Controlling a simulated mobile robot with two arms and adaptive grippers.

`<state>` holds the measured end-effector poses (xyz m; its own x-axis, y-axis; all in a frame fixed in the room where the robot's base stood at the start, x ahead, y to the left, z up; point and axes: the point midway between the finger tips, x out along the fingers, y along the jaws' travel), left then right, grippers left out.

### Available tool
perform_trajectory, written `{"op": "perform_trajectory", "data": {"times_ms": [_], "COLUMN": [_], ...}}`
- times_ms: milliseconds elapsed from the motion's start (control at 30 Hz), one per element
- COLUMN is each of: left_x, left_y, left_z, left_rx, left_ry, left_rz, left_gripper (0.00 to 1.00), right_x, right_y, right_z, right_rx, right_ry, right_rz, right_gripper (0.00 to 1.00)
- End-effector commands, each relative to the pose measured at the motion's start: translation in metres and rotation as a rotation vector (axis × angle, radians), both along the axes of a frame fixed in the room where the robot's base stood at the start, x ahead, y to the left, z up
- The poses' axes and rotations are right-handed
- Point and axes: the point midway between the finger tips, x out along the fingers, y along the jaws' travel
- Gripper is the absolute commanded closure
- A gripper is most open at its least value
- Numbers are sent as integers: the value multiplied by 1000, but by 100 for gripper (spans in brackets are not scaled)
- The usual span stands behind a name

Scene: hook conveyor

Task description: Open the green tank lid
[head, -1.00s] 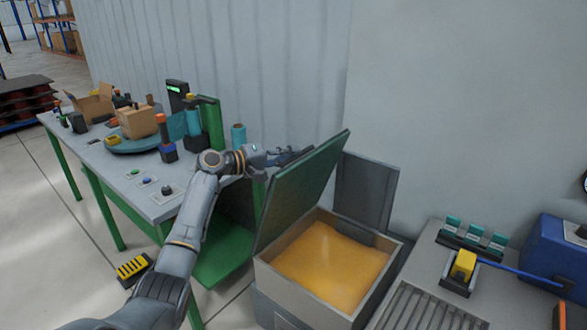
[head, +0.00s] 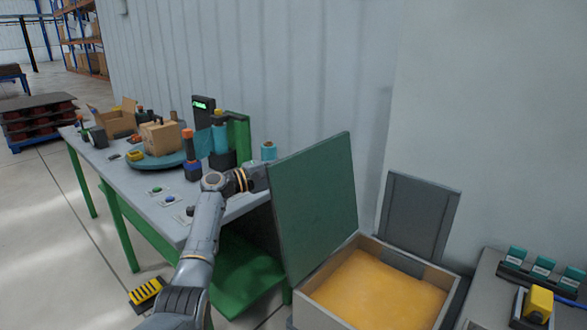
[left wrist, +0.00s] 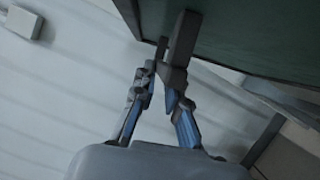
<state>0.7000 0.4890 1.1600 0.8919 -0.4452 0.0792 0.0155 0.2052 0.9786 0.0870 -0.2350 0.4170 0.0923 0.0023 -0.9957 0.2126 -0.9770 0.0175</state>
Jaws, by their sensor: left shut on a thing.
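The green tank lid (head: 315,200) stands about upright on the left edge of the tank (head: 330,312), with the orange contents (head: 380,290) exposed. In the left wrist view the lid's green panel (left wrist: 240,38) is at the upper right, with a dark handle (left wrist: 182,38) on it. My left gripper (left wrist: 168,85) is shut on this handle. In the head view my left arm reaches in from the left, and its fingers are hidden behind the lid. My right gripper is not in view.
A workbench (head: 150,195) with a cardboard box (head: 160,138), bottles and buttons stands left of the tank. A grey panel (head: 418,215) stands upright behind the tank. A counter with a yellow block (head: 538,303) is at the right. The wall is close behind.

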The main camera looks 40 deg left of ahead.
Motion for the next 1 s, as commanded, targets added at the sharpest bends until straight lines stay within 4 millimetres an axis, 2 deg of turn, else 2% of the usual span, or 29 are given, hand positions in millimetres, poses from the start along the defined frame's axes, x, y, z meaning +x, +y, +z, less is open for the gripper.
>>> {"op": "perform_trajectory", "data": {"times_ms": [333,367,433,467,800,867,1000], "left_x": [0,0,0,0,-3,-7,-28], "left_y": [0,0,0,0,2,4,15], "left_z": [2,2,2,1,-1,-2,-4], "left_rx": [-4,-4,-3,-4,-2,-3,2], "left_ry": [-2,-3,-3,-3,1,2,2], "left_rz": [2,1,1,1,1,2,3], "left_gripper": [100,81,67,64,64,64,64], "right_x": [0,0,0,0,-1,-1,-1], "right_y": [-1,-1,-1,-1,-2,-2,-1], "right_z": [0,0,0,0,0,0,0], "right_rx": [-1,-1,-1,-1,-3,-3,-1], "right_ry": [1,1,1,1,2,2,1], "right_rz": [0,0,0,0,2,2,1], "right_gripper": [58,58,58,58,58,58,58]}}
